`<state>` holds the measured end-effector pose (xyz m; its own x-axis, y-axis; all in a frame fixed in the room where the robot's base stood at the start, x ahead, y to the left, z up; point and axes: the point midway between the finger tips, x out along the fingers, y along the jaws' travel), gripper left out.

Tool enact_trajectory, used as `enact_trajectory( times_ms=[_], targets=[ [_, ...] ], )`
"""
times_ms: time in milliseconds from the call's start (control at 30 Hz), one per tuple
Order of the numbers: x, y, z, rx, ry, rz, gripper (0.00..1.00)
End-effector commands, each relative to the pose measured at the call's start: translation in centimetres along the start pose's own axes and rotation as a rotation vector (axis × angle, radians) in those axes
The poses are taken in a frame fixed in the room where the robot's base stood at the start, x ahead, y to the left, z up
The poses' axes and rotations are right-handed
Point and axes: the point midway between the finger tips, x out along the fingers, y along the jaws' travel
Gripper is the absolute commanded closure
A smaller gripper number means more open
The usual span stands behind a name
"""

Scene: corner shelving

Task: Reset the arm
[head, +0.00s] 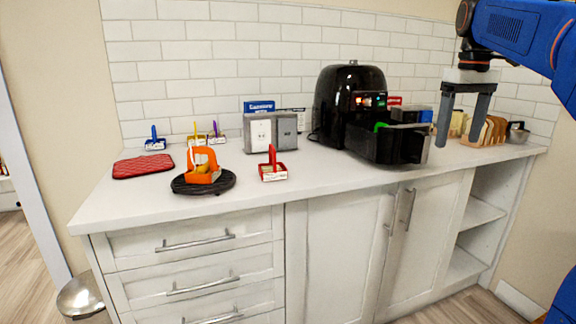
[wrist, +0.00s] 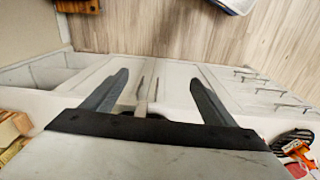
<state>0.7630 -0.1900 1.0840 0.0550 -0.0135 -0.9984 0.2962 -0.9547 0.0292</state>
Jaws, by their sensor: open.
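My gripper (head: 460,142) hangs from my blue arm at the right of the head view, fingers pointing down and spread apart. Nothing is between the fingers. In the head view it appears in front of the counter's right part, between the black air fryer (head: 350,97) and the bread slices (head: 490,130). In the wrist view my gripper (wrist: 158,85) shows two grey fingers apart, with the cabinet front and the wooden floor beyond them. I cannot tell its exact height over the counter.
The air fryer's drawer (head: 390,143) sticks out near my gripper. The white counter (head: 335,180) also holds a toaster (head: 270,130), a red caddy (head: 272,170), an orange holder on a black trivet (head: 190,185) and a red mat (head: 143,165). The front strip of counter is clear.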

Motion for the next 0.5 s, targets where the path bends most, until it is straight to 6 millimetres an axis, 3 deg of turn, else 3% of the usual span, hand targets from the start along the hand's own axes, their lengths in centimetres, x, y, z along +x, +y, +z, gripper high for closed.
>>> enact_trajectory(
  times_ms=[267,500],
  targets=[
    [3.4,-4.7,3.9,0.051,0.060,0.028,0.21],
    [8.6,-9.5,8.6,0.114,0.131,0.048,0.21]
  ],
)
